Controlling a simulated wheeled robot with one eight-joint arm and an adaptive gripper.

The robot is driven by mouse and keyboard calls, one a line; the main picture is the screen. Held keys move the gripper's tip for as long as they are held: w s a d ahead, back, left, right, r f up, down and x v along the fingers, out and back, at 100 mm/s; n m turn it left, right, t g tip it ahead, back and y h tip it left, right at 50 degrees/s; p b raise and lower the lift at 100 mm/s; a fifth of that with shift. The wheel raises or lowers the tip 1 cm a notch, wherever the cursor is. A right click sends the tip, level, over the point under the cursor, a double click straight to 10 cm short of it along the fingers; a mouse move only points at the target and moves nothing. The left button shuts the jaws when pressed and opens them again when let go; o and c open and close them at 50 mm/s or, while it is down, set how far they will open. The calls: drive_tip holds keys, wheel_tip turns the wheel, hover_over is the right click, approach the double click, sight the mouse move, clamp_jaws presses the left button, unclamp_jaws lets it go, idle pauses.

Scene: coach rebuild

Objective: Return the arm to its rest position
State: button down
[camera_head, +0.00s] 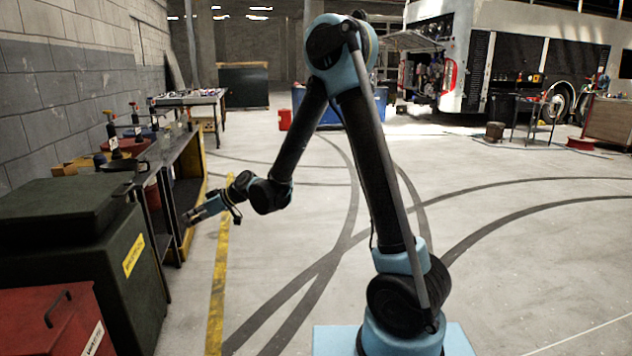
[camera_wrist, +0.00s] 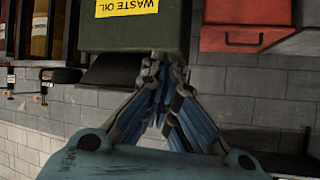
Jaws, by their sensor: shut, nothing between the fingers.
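My gripper (camera_head: 190,217) is at the end of my bent arm, which reaches down and to the left in the head view. It hangs in the air near the front of the workbench and the dark green bin. In the wrist view my gripper (camera_wrist: 162,62) is shut and empty, its fingertips meeting at the top. Behind the fingertips the wrist view shows the green bin (camera_wrist: 125,38) with its yellow waste oil label, upside down. No held object shows in either view.
The green bin (camera_head: 90,270) and a red box (camera_head: 45,325) stand at the lower left. A workbench (camera_head: 187,190) runs along the block wall. A table (camera_head: 190,98) stands farther back. A coach (camera_head: 540,50) is at the back right. The middle floor is clear.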

drive_tip(key=s+d+r+m+t+h, duration=0.1)
drive_tip(key=d+r+m+h, duration=0.2)
drive_tip(key=d, duration=1.4)
drive_tip(key=d+r+m+t+h, duration=0.2)
drive_tip(key=d+r+m+h, duration=0.15)
drive_tip(key=d, duration=1.35)
drive_tip(key=s+d+f+m+h, duration=0.2)
drive_tip(key=s+d+f+m, duration=0.2)
drive_tip(key=s+d, duration=0.5)
drive_tip(key=s+d+f+m+g+h, duration=0.1)
drive_tip(key=s+d+f+m+h, duration=0.2)
drive_tip(key=s+d, duration=0.7)
drive_tip(key=d+f+m, duration=0.1)
drive_tip(key=d+m, duration=0.1)
drive_tip(key=d, duration=0.5)
drive_tip(key=shift+d+h, duration=0.15)
drive_tip(key=shift+h, duration=0.1)
